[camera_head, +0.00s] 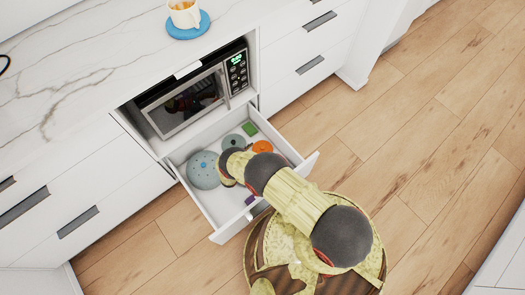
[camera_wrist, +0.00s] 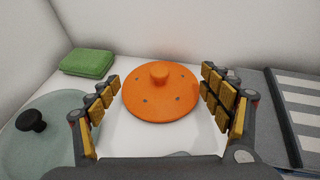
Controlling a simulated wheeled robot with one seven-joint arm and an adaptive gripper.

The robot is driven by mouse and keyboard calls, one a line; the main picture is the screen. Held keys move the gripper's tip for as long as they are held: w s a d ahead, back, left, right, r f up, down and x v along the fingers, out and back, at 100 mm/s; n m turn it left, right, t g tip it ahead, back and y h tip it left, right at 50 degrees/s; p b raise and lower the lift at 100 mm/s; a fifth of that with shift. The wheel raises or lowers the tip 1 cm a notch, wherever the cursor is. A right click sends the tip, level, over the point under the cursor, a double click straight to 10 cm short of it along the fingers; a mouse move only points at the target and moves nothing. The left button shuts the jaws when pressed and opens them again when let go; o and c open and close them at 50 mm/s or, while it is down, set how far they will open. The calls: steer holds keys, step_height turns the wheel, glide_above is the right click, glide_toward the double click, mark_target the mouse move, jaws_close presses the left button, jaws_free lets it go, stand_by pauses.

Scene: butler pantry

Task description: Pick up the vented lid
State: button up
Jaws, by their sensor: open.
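An orange round lid (camera_wrist: 160,103) with a round knob and several small dark vent holes lies flat in the open drawer. It also shows in the head view (camera_head: 262,147). My gripper (camera_wrist: 161,78) is open and empty, with one finger on each side of the orange lid in the wrist view. I see no contact, and the height above the lid is hard to judge. In the head view my arm hides the gripper's fingers. A larger blue-grey lid (camera_head: 203,170) with small dots lies at the drawer's left.
The drawer (camera_head: 226,232) is pulled out under a microwave (camera_head: 190,103). A grey-green lid (camera_wrist: 60,125) with a black knob lies left of the orange lid. A folded green cloth (camera_wrist: 88,63) lies behind. A striped grey-white item (camera_wrist: 295,105) is at right. A purple object (camera_head: 250,199) lies near the drawer front.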

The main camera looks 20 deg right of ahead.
steer(key=shift+x, duration=1)
steer(key=shift+r, duration=0.1)
steer(key=shift+c, duration=0.4)
steer(key=c, duration=1.1)
steer(key=shift+s, duration=0.1)
steer(key=c, duration=0.7)
steer(key=shift+o, duration=0.2)
